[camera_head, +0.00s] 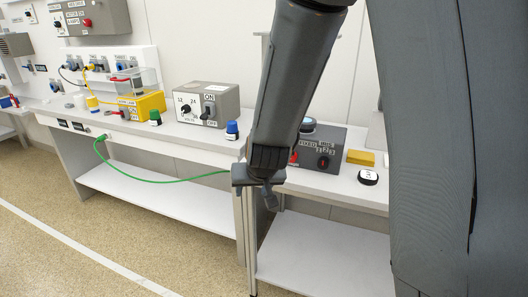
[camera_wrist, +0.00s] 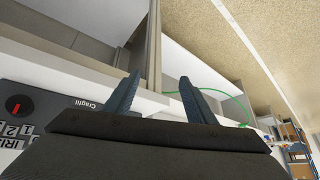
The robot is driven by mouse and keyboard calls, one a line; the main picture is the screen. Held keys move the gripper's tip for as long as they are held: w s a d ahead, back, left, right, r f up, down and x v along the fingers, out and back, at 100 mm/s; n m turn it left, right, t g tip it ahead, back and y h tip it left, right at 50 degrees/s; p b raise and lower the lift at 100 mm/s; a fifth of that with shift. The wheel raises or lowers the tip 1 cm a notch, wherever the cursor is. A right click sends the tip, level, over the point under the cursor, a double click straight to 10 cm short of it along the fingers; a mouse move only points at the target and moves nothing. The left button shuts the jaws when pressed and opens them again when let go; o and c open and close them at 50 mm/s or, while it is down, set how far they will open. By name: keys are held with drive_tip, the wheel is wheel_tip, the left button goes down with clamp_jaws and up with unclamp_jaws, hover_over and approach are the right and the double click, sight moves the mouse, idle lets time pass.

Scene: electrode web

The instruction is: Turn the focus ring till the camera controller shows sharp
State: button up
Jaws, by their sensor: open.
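My gripper (camera_head: 266,190) hangs in front of the white bench's front edge, with the jaws open and empty. In the wrist view my gripper (camera_wrist: 159,86) shows two spread dark fingers with nothing between them. Behind my arm in the head view stands a dark grey box (camera_head: 327,148) with red-marked knobs and a round part on top, partly hidden by my arm. A dark panel with a red-marked dial (camera_wrist: 17,106) and labels lies at the wrist view's left. I cannot tell which part is the focus ring, and no sharp reading is legible.
A green cable (camera_head: 165,181) sags along the bench front to near my gripper. A grey switch box (camera_head: 222,96), a blue-capped item (camera_head: 232,131), a yellow block (camera_head: 361,157) and a round black button (camera_head: 368,177) stand on the bench. The floor in front is clear.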

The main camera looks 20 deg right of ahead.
drive_tip(key=w+d+m+t+h+p, duration=0.1)
drive_tip(key=w+d+t+h, duration=0.1)
drive_tip(key=w, duration=0.3)
drive_tip(key=w+d+r+m+t+h+p, duration=0.1)
drive_tip(key=w+d+t+h, duration=0.1)
drive_tip(key=w+h, duration=0.3)
drive_tip(key=w+d+m+t+h+p, duration=0.1)
drive_tip(key=w+d+t+h, duration=0.1)
drive_tip(key=w, duration=0.3)
drive_tip(key=shift+w+d+r+t+h, duration=0.1)
drive_tip(key=shift+r+t+h, duration=0.1)
drive_tip(key=shift+t+h, duration=0.25)
drive_tip(key=shift+w+d+r+t+h, duration=0.1)
drive_tip(key=shift+r+t+h, duration=0.05)
drive_tip(key=shift+t+h, duration=0.3)
drive_tip(key=c, duration=1)
drive_tip(key=shift+c, duration=0.2)
